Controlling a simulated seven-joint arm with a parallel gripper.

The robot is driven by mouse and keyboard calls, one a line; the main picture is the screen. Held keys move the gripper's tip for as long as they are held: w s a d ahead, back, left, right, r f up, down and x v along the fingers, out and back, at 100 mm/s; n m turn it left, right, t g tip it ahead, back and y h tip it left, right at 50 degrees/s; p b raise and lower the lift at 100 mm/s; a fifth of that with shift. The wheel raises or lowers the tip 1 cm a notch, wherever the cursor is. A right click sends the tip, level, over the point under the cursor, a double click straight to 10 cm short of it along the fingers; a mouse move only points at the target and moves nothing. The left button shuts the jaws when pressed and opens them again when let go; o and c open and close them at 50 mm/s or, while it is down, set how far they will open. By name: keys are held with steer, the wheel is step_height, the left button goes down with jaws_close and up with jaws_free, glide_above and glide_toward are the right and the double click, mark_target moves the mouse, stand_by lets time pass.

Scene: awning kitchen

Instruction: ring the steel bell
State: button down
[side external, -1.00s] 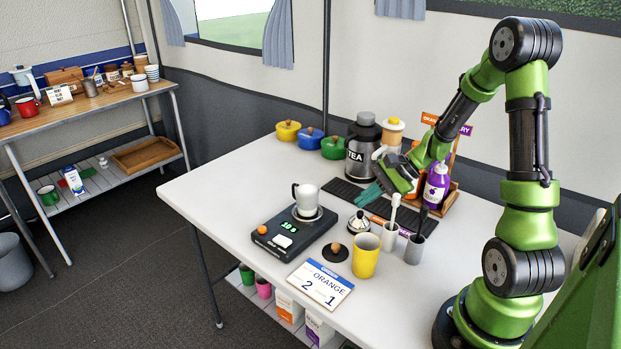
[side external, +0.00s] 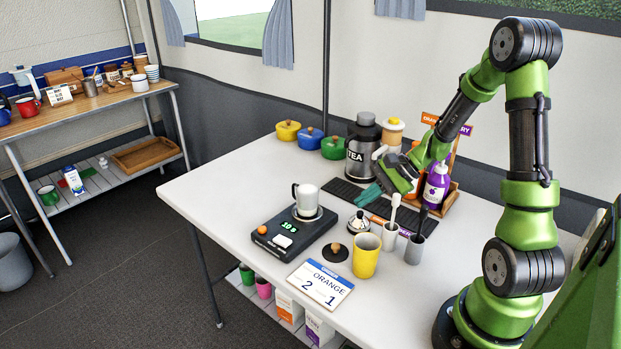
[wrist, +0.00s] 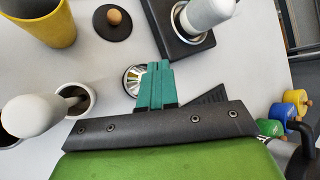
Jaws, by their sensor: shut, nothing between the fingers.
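The steel bell (side external: 359,222) is a small shiny dome with a dark top, upright on the white table between the scale and the utensil cups. In the wrist view the bell (wrist: 131,80) is partly hidden behind my fingers. My gripper (side external: 362,199) has teal fingers and is shut and empty. It points down-left, with its tips just above and behind the bell in the side view. In the wrist view my gripper (wrist: 155,66) overlaps the bell's right side. I see no clear contact with the bell.
A black scale (side external: 294,238) bearing a mug (side external: 307,198) is left of the bell. A yellow cup (side external: 365,255), a white cup (side external: 390,237) and a grey cup (side external: 415,249) stand in front. A tea urn (side external: 362,150) and colored pots (side external: 311,139) are behind. The table's left end is clear.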

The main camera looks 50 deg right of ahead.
mark_target(364, 217)
steer(key=shift+f, duration=0.15)
steer(key=shift+f, duration=0.3)
steer(key=shift+f, duration=0.4)
stand_by(0.8)
steer(key=shift+r, duration=0.85)
step_height(364, 217, up, 5)
stand_by(0.7)
stand_by(0.4)
